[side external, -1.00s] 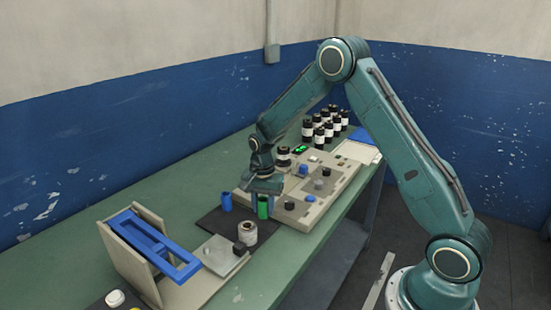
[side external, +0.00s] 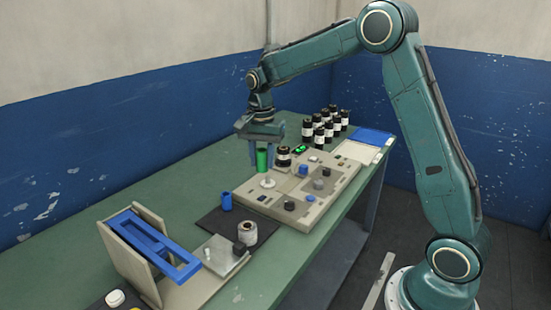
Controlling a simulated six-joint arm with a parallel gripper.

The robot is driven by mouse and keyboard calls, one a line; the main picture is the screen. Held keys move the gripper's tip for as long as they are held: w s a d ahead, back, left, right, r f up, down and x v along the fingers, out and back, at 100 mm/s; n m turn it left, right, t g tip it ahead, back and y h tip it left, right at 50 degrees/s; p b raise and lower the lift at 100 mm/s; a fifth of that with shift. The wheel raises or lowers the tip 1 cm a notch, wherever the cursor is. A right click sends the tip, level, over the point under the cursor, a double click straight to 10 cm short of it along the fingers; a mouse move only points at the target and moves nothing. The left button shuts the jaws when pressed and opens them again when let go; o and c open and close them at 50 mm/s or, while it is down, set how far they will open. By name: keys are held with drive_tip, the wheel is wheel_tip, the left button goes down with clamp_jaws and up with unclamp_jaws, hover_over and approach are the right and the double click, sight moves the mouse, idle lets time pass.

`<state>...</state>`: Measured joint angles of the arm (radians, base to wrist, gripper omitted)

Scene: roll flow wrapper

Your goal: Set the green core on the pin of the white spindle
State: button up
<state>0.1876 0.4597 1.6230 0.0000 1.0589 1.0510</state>
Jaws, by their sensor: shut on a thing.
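The green core (side external: 263,160) is upright between the fingers of my gripper (side external: 263,154), which is shut on it. My gripper holds it in the air above the left part of the beige machine. The white spindle (side external: 268,183) is on the beige machine, a round pale disc with a short pin, almost straight below the core in this view. A gap shows between the core's lower end and the spindle. How well the core lines up with the pin in depth cannot be told from this one view.
The beige machine panel (side external: 318,196) has knobs and a black-and-white roll (side external: 283,156) close right of the core. A blue core (side external: 227,201) stands on the dark mat (side external: 213,222), near a white roll (side external: 247,232). Several black-capped bottles (side external: 325,124) stand behind. A blue frame (side external: 155,245) is at front left.

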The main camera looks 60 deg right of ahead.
drive_tip(key=shift+w+d, duration=0.1)
idle(0.6)
drive_tip(key=w+d+f, duration=0.2)
drive_tip(key=w+d, duration=0.3)
drive_tip(key=d, duration=0.1)
hover_over(268, 176)
drive_tip(key=shift+m, duration=0.4)
drive_tip(key=shift+w+f, duration=0.1)
drive_tip(key=shift+f, duration=2.2)
drive_tip(key=shift+f, duration=0.1)
drive_tip(key=shift+f, duration=2.4)
drive_tip(key=shift+f, duration=2.15)
